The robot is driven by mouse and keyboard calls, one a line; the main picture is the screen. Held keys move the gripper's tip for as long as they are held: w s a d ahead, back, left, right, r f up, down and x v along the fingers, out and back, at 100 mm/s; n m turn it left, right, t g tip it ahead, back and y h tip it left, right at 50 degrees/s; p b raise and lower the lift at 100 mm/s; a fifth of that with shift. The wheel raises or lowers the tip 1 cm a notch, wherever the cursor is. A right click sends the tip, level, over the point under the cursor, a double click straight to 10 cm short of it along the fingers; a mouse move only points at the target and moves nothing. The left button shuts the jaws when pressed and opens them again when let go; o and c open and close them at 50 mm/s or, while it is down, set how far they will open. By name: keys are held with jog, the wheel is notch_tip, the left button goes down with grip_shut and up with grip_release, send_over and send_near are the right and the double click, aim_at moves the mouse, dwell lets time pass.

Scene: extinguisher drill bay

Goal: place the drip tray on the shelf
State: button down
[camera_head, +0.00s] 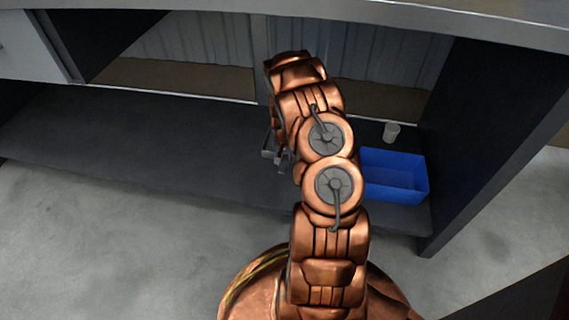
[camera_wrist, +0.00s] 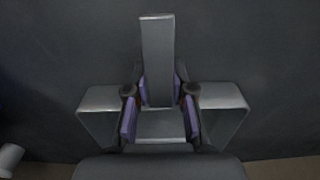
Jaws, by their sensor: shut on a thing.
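A grey metallic thing, which I take to be the drip tray (camera_wrist: 157,50), is between my gripper's fingers in the wrist view. A narrow upright part shows in the middle and broad grey parts show on both sides. My gripper (camera_wrist: 160,98) is shut on it, with purple pads on either side. In the head view my arm hides most of the gripper (camera_head: 284,158), and only a small grey part (camera_head: 268,152) shows at its left. The long dark shelf (camera_head: 120,135) lies beneath. I cannot tell whether the tray touches it.
A blue open bin (camera_head: 395,178) stands on the shelf at the right. A pale cup (camera_head: 391,132) stands behind it and also shows in the wrist view (camera_wrist: 10,158). A dark side panel (camera_head: 480,130) closes the right end, and a grey top (camera_head: 430,18) overhangs. The shelf's left half is clear.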

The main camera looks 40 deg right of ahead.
jog(key=c, duration=1)
grip_release()
jog(key=shift+r, duration=0.1)
jog(key=shift+r+p, duration=1.5)
jog(key=shift+r, duration=2.2)
